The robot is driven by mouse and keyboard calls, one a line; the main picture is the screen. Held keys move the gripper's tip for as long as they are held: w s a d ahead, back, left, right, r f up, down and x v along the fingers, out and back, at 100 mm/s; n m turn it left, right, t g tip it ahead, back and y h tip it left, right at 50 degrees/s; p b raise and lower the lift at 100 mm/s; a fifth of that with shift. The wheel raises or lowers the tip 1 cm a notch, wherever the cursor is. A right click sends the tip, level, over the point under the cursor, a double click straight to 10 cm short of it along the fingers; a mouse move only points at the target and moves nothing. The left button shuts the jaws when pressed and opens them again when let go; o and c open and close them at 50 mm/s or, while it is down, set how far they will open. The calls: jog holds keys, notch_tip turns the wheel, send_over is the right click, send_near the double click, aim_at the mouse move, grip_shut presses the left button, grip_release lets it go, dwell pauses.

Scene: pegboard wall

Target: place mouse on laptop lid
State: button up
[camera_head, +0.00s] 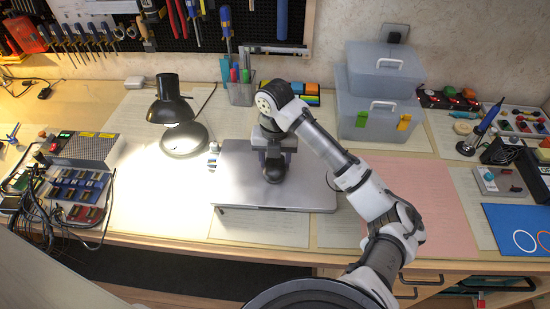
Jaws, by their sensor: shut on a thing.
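The closed silver laptop (240,188) lies on the workbench in the middle of the picture, its lid facing up. My gripper (273,158) points down over the right half of the lid. It is shut on a small dark mouse (272,175), which shows below the fingers. The mouse is at or just above the lid; from this angle I cannot tell whether it touches. My fingers hide its far part.
A black desk lamp (176,115) stands left of the laptop. A pen holder (241,93) is behind it, and clear plastic boxes (372,125) are at the back right. A pink sheet (425,200) lies right. The lid's left half is bare.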

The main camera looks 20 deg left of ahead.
jog(key=o, duration=1)
jog(key=shift+f, duration=0.15)
notch_tip(320, 180, up, 12)
jog(key=shift+r, duration=0.2)
